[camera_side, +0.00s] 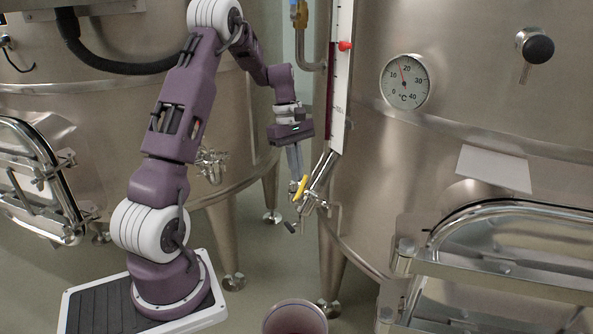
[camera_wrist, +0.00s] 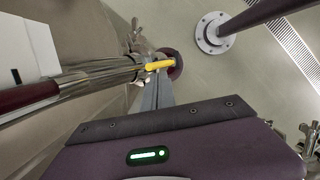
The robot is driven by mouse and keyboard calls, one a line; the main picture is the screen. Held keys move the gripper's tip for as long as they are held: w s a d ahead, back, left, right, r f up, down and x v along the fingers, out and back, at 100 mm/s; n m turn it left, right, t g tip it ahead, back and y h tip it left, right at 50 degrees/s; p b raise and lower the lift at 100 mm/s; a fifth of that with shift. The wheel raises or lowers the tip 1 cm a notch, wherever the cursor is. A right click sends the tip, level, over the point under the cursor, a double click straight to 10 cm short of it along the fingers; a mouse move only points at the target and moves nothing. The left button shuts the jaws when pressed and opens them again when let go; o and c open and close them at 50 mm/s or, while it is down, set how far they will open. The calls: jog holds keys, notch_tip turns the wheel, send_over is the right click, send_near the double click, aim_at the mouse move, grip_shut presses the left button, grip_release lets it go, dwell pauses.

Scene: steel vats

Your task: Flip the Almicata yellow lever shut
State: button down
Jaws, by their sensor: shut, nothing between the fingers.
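The yellow lever (camera_side: 301,188) sits on a small steel valve (camera_side: 315,198) at the lower end of the sight-glass tube on the right vat. In the wrist view the lever (camera_wrist: 159,65) lies roughly in line with the steel tube (camera_wrist: 95,75). My gripper (camera_side: 297,174) points down at the lever with its fingers together and nothing between them. In the wrist view the fingertips (camera_wrist: 160,80) end right beside the lever; I cannot tell whether they touch it. The "Almicata" name is not readable.
The right vat (camera_side: 450,140) carries a dial thermometer (camera_side: 405,82) and a white label (camera_side: 494,168). A shiny hatch (camera_side: 500,245) juts out at lower right. A round container (camera_side: 295,318) stands below the valve. Another vat (camera_side: 120,90) stands behind my arm.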

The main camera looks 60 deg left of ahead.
aim_at(304, 181)
jog(key=shift+w+d+r+m+y, duration=0.1)
jog(key=shift+d+m+y, duration=0.2)
jog(key=shift+y, duration=0.1)
jog(key=shift+w+d+r+m+y, duration=0.1)
jog(key=shift+d+m+y, duration=0.4)
jog(key=shift+d+y, duration=0.25)
jog(key=shift+d, duration=0.5)
jog(key=shift+w+d+m+y, duration=0.1)
jog(key=shift+d+m+y, duration=0.45)
jog(key=shift+y, duration=0.3)
jog(key=shift+d+m+y, duration=0.2)
jog(key=shift+m+y, duration=0.35)
jog(key=shift+y, duration=0.15)
jog(key=d+m+y, duration=0.1)
jog(key=d+f+m+y, duration=0.1)
jog(key=y, duration=0.1)
jog(key=s+d+m+y, duration=0.1)
jog(key=shift+f+t+y, duration=0.25)
jog(key=shift+t+y, duration=0.05)
jog(key=shift+t, duration=0.1)
jog(key=shift+d+f, duration=0.15)
jog(key=shift+d, duration=0.1)
jog(key=shift+s+d+f, duration=0.25)
jog(key=shift+d+f, duration=0.1)
jog(key=shift+a, duration=0.1)
